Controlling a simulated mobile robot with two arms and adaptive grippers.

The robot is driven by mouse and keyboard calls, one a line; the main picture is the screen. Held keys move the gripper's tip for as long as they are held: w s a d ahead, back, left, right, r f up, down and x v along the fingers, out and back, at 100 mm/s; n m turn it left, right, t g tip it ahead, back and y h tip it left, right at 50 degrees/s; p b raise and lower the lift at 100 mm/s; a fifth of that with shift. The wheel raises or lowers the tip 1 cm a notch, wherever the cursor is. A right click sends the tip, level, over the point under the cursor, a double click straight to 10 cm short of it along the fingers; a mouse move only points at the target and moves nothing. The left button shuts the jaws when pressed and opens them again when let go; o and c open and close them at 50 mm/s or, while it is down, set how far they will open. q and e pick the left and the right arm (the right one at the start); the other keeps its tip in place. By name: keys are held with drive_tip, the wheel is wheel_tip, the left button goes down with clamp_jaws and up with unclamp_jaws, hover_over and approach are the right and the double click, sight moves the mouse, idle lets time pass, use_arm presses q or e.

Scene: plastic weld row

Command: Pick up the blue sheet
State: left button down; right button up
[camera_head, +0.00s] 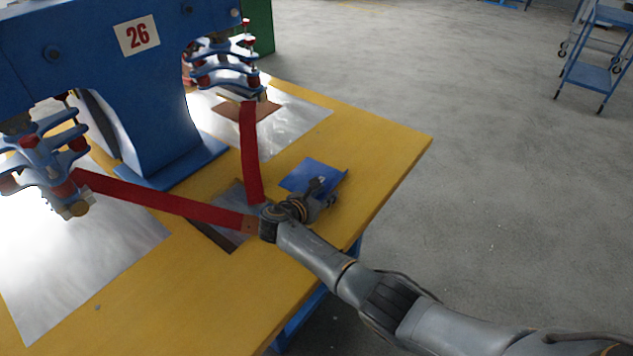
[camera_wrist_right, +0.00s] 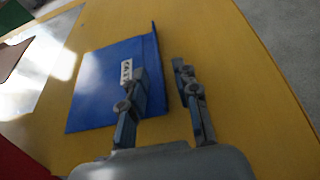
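The blue sheet (camera_head: 300,176) lies on the yellow table near its right edge, with a raised flange along its right side. In the right wrist view the blue sheet (camera_wrist_right: 92,92) carries a small white label. My right gripper (camera_head: 325,190) is at the sheet's near right side. In the wrist view its fingers (camera_wrist_right: 157,75) are apart. One finger is over the sheet and the other is over bare table, with the flange between them. I cannot tell whether either finger touches it. My left gripper is not in view.
A blue welding machine (camera_head: 150,110) with number 26 stands on the yellow table (camera_head: 385,150). Two red bars (camera_head: 251,150) reach from it close to my right wrist. Shiny metal plates (camera_head: 85,265) lie on the table. A blue cart (camera_head: 590,75) stands far right, with open floor between.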

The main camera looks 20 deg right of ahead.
clamp_jaws()
